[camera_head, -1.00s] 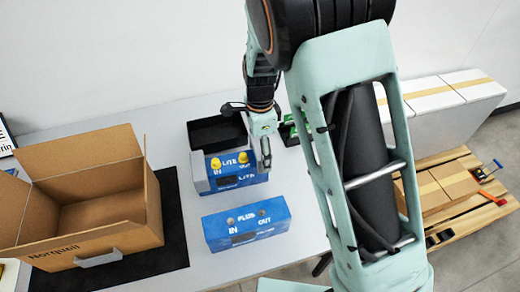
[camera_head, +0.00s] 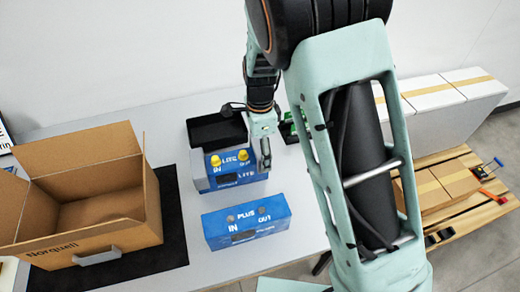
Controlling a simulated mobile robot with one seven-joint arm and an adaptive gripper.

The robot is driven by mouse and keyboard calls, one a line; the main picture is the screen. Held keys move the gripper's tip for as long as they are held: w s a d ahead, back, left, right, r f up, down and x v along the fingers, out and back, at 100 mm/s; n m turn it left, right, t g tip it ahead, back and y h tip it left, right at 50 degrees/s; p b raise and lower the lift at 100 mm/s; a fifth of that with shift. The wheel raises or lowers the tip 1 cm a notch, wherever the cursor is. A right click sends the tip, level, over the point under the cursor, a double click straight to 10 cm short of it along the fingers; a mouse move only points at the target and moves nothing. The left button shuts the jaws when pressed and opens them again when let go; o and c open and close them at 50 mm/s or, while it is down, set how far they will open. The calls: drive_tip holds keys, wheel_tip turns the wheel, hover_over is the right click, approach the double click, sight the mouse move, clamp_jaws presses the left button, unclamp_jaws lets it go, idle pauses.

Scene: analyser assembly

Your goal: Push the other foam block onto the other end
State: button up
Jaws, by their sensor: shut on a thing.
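The blue LITE analyser (camera_head: 239,179) stands on the table with two yellow caps on its top. A light grey foam block (camera_head: 198,176) sits against its left end. My gripper (camera_head: 264,164) is at the analyser's right end, pointing down. It is shut on the other foam block, a grey piece at the fingertips that is mostly hidden by the fingers. I cannot tell whether that block is seated on the end or only touching it.
A blue PLUS analyser (camera_head: 246,228) stands in front. A black tray (camera_head: 215,132) is behind. An open cardboard box (camera_head: 95,235) stands on a black mat (camera_head: 176,225) at left. A green item (camera_head: 287,127) is partly hidden behind my arm.

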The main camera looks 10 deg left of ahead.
drive_tip(key=shift+f+b, duration=0.55)
drive_tip(key=shift+f, duration=0.35)
idle(0.6)
drive_tip(key=o, duration=1)
drive_tip(key=shift+r+p, duration=2.95)
drive_tip(key=shift+r, duration=0.6)
